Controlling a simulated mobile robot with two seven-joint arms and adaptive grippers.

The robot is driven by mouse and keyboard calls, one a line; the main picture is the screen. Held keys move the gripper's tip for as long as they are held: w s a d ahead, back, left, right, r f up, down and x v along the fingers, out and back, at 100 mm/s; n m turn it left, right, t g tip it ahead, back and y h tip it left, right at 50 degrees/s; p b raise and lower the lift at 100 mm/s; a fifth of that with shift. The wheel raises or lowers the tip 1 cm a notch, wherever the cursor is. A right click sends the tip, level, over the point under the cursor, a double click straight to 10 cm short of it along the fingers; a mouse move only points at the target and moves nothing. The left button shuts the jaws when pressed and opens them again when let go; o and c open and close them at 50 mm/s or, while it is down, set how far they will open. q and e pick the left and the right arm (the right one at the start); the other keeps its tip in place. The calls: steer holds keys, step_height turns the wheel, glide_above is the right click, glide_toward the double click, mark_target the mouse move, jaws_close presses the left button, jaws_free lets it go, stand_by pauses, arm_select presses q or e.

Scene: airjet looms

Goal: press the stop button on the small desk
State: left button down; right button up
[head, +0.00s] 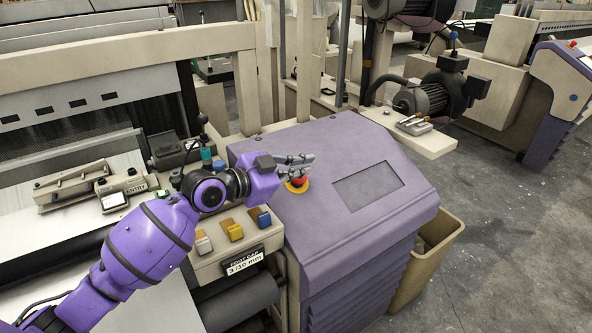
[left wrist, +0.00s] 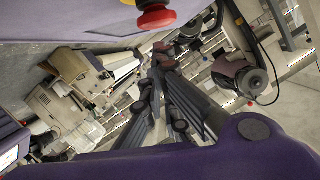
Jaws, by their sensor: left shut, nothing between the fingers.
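The stop button (head: 299,182) is a red mushroom head on a yellow base. It sits on the upper left of the small desk (head: 335,205), which has a sloped purple top with a dark recessed panel. My left gripper (head: 308,160) is shut and empty, just above the button in the head view and partly overlapping it. In the left wrist view, the red button (left wrist: 157,17) shows at the top edge, to the side of the gripper's fingertips (left wrist: 164,62), with a visible gap in the picture. Whether they touch is unclear. My right gripper is not in view.
A ledge with yellow, blue and pale switches (head: 231,231) lies below my left forearm. A beige bin (head: 428,255) stands right of the desk. A motor (head: 425,98) and a beige shelf (head: 420,135) are behind it. Grey floor (head: 500,240) is open at right.

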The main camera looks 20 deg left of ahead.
arm_select(q)
steer(key=r+b+v, duration=0.1)
steer(key=v, duration=0.9)
steer(key=shift+s+d+r, duration=0.2)
steer(key=shift+d+r, duration=0.05)
steer(key=shift+r, duration=0.2)
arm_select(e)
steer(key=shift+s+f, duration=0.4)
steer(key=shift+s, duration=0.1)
